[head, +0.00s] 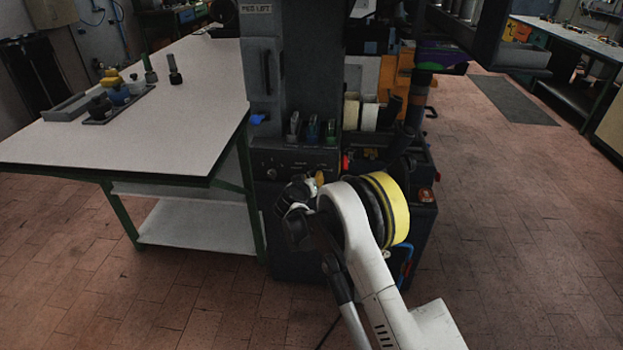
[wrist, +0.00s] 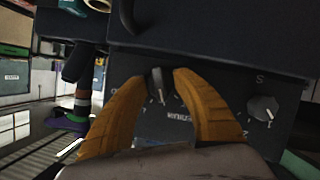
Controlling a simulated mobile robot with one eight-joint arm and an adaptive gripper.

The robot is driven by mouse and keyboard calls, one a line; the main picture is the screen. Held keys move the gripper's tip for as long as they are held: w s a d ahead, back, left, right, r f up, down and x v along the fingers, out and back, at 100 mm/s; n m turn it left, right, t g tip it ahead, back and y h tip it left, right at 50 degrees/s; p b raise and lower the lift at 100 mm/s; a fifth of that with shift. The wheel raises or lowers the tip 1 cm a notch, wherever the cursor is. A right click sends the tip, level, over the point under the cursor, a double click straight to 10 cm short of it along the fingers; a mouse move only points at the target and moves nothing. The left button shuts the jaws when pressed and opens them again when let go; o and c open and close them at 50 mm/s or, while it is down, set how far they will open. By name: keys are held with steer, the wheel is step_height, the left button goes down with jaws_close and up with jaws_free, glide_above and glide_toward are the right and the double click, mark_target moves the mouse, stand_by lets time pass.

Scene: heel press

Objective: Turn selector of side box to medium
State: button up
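The side box (head: 290,163) is a dark panel on the front of the machine, right of the white table in the head view. In the wrist view the box face (wrist: 215,88) appears upside down. A dark selector knob (wrist: 159,84) with a pale pointer mark sits between the orange fingers of my gripper (wrist: 160,75). The fingertips are on both sides of the knob and appear to touch it. The pointer mark faces the bottom of the wrist picture, near small, hard-to-read lettering. In the head view my gripper (head: 317,179) is at the box's right part.
A second knob (wrist: 263,108) sits right of my gripper in the wrist view, clear of the fingers. Several small levers (head: 312,130) stand above the box. The white table (head: 190,110) is close on the left. Open floor (head: 520,220) lies on the right.

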steer(key=v, duration=1.2)
